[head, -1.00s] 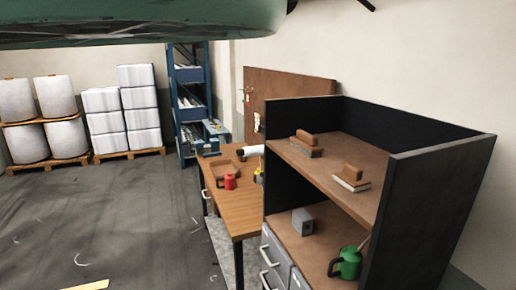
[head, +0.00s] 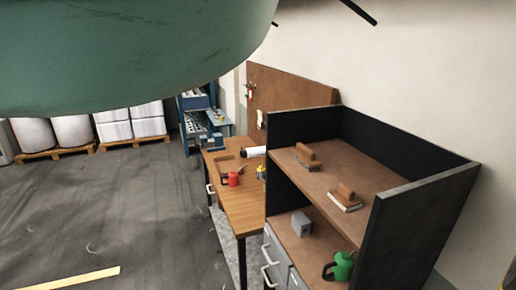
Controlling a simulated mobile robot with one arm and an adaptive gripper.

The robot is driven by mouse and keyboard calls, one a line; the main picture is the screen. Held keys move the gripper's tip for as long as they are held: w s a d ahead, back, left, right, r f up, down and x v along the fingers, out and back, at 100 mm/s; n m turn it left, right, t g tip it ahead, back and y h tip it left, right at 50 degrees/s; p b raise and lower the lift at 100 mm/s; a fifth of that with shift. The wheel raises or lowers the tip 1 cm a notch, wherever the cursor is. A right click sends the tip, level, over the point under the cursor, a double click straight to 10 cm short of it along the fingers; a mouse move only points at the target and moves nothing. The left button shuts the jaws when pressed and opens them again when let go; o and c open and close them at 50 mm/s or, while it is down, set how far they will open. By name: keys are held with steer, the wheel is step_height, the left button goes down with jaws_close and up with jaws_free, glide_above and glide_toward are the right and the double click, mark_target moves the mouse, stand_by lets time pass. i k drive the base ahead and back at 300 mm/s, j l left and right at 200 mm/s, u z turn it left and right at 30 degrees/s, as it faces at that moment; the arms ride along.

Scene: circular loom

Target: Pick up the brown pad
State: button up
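Two brown-topped pieces lie on the upper shelf of the cabinet. The left brown block (head: 305,151) has a grey lower part (head: 307,164). The right brown block (head: 346,190) has a pale, whitish lower part (head: 344,203). Either could be the brown pad; I cannot tell which. They lie apart, with bare brown shelf between them. My gripper is not in view.
The cabinet has dark side walls (head: 415,220). A green can (head: 342,267) and grey block (head: 301,223) stand on its lower shelf. The wooden table (head: 243,210) beside it holds a red can (head: 233,179). A large teal shape (head: 130,50) blocks the upper left.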

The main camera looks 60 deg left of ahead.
mark_target(345, 198)
steer(key=l+u, duration=0.2)
steer(key=l, duration=0.2)
steer(key=k+l+u, duration=0.2)
steer(key=l, duration=0.15)
steer(key=l+u, duration=0.2)
steer(key=l, duration=0.2)
steer(key=k+l+u, duration=0.2)
steer(key=l, duration=0.15)
steer(key=i, duration=0.05)
